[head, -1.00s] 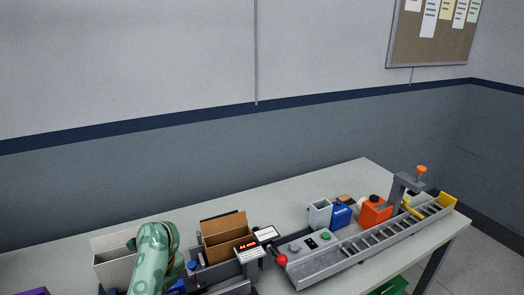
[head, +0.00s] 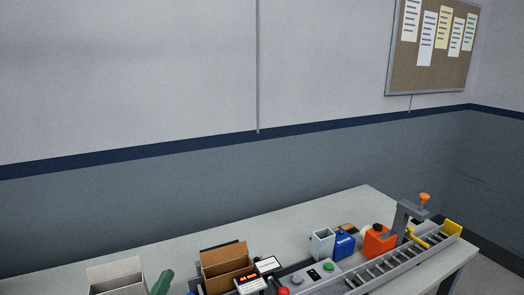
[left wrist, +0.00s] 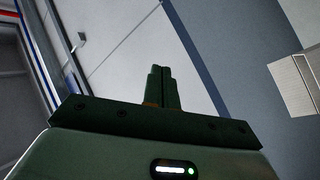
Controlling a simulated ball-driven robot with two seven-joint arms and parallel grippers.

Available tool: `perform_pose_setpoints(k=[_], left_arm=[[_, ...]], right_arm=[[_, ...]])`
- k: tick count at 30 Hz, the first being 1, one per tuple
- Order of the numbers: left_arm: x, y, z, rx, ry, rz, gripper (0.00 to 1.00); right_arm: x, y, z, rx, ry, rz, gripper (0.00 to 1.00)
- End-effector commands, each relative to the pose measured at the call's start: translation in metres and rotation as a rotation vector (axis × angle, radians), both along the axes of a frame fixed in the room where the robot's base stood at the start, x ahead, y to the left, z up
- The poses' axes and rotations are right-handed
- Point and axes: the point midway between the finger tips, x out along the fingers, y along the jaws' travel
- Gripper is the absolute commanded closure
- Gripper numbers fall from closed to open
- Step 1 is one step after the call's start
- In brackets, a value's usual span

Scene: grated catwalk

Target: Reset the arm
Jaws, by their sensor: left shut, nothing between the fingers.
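My left gripper (left wrist: 158,85) shows in the left wrist view with its two dark green fingers pressed together and nothing between them. Behind the fingertips there is a pale surface and a dark blue-grey band, with no object close to them. In the head view only a small green piece of my left arm (head: 162,283) shows at the bottom edge, beside an open cardboard box. My right gripper is in neither view.
The grey table (head: 130,262) holds an open brown box (head: 228,264), a pale open box (head: 115,274), a roller conveyor (head: 395,266), a blue container (head: 344,244) and an orange container (head: 378,240). A notice board (head: 432,50) hangs on the wall. The table's back strip is clear.

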Motion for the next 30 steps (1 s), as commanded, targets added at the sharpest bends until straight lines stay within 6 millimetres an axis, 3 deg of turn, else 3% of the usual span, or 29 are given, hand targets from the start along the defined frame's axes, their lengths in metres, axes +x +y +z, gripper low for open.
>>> perform_pose_setpoints(k=[2,4,9,13,18,26,30], left_arm=[[-0.029,-0.018,-0.039,0.335,0.157,-0.075,1.0],[-0.054,-0.019,-0.071,0.595,0.292,-0.117,1.0],[-0.11,0.012,-0.118,1.056,0.575,-0.153,1.0],[-0.15,0.047,-0.132,1.314,0.766,-0.148,1.0],[-0.201,0.094,-0.128,1.588,1.009,-0.118,1.0],[-0.194,0.076,-0.244,1.522,1.047,-0.251,1.0],[-0.202,0.063,-0.319,1.459,1.074,-0.333,1.0]], right_arm=[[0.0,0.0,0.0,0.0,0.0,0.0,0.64],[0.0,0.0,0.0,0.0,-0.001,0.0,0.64],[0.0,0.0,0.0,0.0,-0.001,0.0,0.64],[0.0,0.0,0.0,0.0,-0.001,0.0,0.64],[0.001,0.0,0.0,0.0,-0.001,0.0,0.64],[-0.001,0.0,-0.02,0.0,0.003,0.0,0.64],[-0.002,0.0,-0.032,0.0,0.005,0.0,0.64]])
